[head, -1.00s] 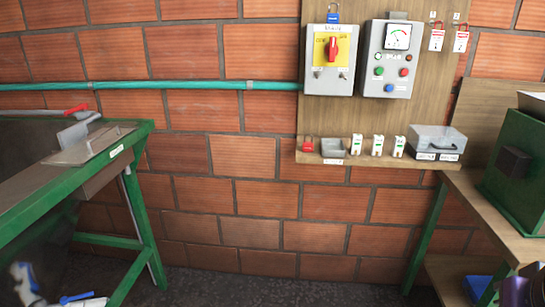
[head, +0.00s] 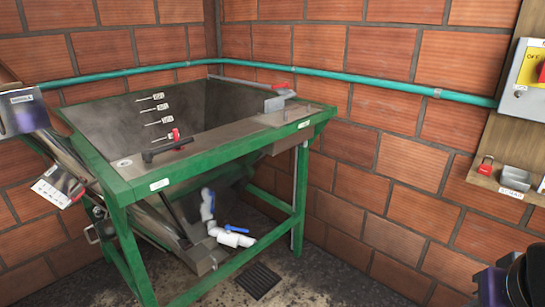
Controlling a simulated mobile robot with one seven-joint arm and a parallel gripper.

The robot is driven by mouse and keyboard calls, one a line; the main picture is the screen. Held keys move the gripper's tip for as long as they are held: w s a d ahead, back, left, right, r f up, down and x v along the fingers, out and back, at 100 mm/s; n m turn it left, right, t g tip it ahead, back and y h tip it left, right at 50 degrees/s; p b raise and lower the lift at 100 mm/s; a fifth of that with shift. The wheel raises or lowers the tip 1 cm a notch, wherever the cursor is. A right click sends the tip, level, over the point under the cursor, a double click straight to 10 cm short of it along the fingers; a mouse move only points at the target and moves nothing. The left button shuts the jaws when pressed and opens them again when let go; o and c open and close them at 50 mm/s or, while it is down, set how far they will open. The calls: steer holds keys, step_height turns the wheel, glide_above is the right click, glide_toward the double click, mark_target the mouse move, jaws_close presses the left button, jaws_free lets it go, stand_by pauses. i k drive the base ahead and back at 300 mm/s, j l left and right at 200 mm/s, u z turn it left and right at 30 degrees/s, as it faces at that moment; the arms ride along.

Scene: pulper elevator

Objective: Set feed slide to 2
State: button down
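A green-framed hopper table (head: 225,160) with a grey sloping basin fills the middle of the head view. Several small white labels with pointer marks (head: 155,109) run down the basin's inner wall; I cannot read their numbers. A black lever (head: 167,148) with a red part lies at the near left rim. A grey upright plate with a red-tipped handle (head: 279,98) stands at the right end. No part is clearly readable as the feed slide, and its setting cannot be told. My gripper's fingers are not in view; a dark part of my arm shows at the lower right.
Under the table are white pipes with blue valve handles (head: 230,234) and a floor drain (head: 258,281). A teal pipe (head: 380,88) runs along the brick wall. A switch box (head: 525,80) is at right. A white card (head: 58,185) hangs at left. The floor at front right is clear.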

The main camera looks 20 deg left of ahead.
mark_target(80, 190)
steer(key=u, duration=2.25)
steer(key=i+j+z, duration=0.45)
steer(key=i+j, duration=0.2)
steer(key=i+j+z, duration=0.4)
steer(key=i+j, duration=0.25)
steer(key=j, duration=0.2)
